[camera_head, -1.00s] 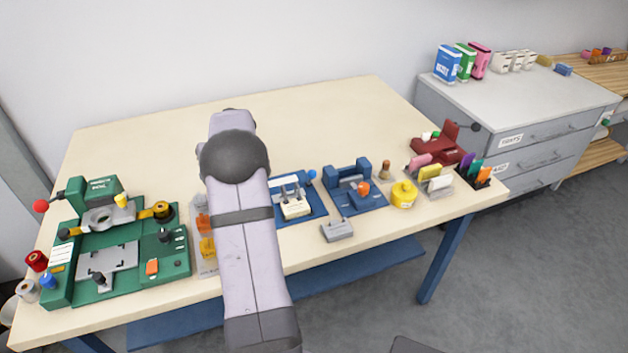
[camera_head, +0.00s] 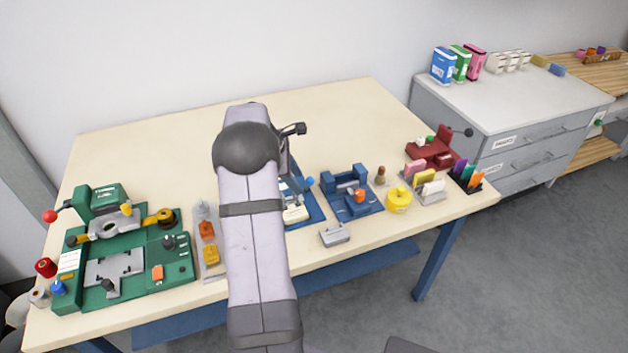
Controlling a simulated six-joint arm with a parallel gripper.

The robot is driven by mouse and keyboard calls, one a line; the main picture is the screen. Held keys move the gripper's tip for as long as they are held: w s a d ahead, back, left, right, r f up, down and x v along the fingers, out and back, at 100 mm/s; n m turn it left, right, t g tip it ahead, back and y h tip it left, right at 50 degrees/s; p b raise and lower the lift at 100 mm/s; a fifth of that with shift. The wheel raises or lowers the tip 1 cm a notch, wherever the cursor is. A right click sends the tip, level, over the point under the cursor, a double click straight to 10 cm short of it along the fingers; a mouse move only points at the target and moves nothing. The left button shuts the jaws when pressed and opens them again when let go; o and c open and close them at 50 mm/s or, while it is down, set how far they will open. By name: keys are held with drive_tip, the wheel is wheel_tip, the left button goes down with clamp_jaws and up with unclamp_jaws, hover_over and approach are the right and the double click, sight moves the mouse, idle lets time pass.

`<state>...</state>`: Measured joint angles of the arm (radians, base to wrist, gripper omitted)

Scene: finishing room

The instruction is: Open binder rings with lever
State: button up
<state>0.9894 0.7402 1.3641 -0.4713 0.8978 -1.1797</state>
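A blue fixture (camera_head: 318,213) with a cream block (camera_head: 295,214) and a blue-knobbed lever (camera_head: 309,182) sits below the gripper in the picture, partly hidden by my arm. A second blue fixture (camera_head: 345,181) with an orange knob (camera_head: 359,196) stands to its right. I cannot tell which of these holds the binder rings.
A green machine (camera_head: 118,245) with a red-knobbed lever fills the table's left end. A grey block (camera_head: 335,235), a yellow round container (camera_head: 399,200) and a dark red device (camera_head: 432,153) stand to the right. The back of the table (camera_head: 340,110) is clear.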

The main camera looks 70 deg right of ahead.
sight(308, 178)
drive_tip(key=shift+s+d+n+p, duration=0.3)
drive_tip(key=shift+s+d+n, duration=0.3)
drive_tip(key=shift+s+d, duration=0.5)
drive_tip(key=shift+p+x, duration=1.1)
drive_tip(key=shift+x, duration=2.5)
drive_tip(key=shift+d, duration=0.15)
clamp_jaws()
